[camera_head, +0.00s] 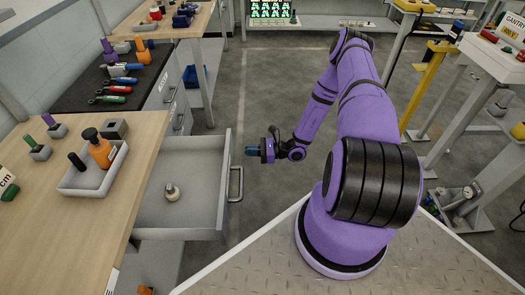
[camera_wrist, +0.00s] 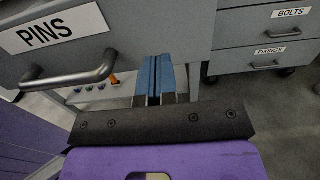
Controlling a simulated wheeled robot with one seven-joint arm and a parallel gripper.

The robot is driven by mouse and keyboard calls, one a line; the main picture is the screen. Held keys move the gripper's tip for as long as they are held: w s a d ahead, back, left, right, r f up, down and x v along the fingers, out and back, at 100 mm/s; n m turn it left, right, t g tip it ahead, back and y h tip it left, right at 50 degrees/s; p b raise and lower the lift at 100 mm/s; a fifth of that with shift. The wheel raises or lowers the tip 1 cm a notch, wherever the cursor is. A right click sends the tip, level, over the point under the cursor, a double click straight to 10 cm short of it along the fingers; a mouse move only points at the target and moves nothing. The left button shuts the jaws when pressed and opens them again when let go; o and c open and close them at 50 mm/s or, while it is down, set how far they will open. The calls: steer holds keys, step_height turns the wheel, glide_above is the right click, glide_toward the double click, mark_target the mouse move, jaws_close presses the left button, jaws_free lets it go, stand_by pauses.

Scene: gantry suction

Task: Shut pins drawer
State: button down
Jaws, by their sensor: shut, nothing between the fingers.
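The pins drawer (camera_head: 195,215) is pulled out from under the wooden bench in the head view. A small pale round part with a dark top (camera_head: 172,192) lies inside it. Its front, labelled PINS (camera_wrist: 50,32), fills the upper left of the wrist view. The bar handle (camera_wrist: 75,78) is left of my fingers there, and it also shows in the head view (camera_head: 238,184). My gripper (camera_head: 249,151) has blue fingers, shut and empty, pointing at the drawer front beside the handle. The fingers also show in the wrist view (camera_wrist: 154,72). I cannot tell whether they touch the front.
A white tray (camera_head: 72,188) with an orange bottle stands on the wooden bench (camera_head: 50,240). Drawers labelled BOLTS (camera_wrist: 260,16) and FIXINGS (camera_wrist: 262,55) are shut at the right of the wrist view. Grey floor (camera_head: 245,105) is clear behind my arm.

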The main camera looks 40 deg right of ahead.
steer(key=shift+x, duration=2.5)
steer(key=shift+w+a, duration=0.1)
steer(key=shift+a, duration=0.1)
glide_toward(170, 160)
steer(key=w+a+r, duration=0.1)
steer(key=a, duration=0.1)
steer(key=w+a+r, duration=0.2)
steer(key=a, duration=0.1)
steer(key=w+a+r, duration=0.1)
steer(key=w+a, duration=0.1)
steer(key=shift+w+a+r, duration=0.15)
steer(key=shift+w+r, duration=0.05)
steer(key=shift+r, duration=0.05)
steer(key=shift+w+a+r, duration=0.15)
steer(key=shift+w+a, duration=0.05)
steer(key=shift+a, duration=0.1)
steer(key=shift+a+r, duration=0.1)
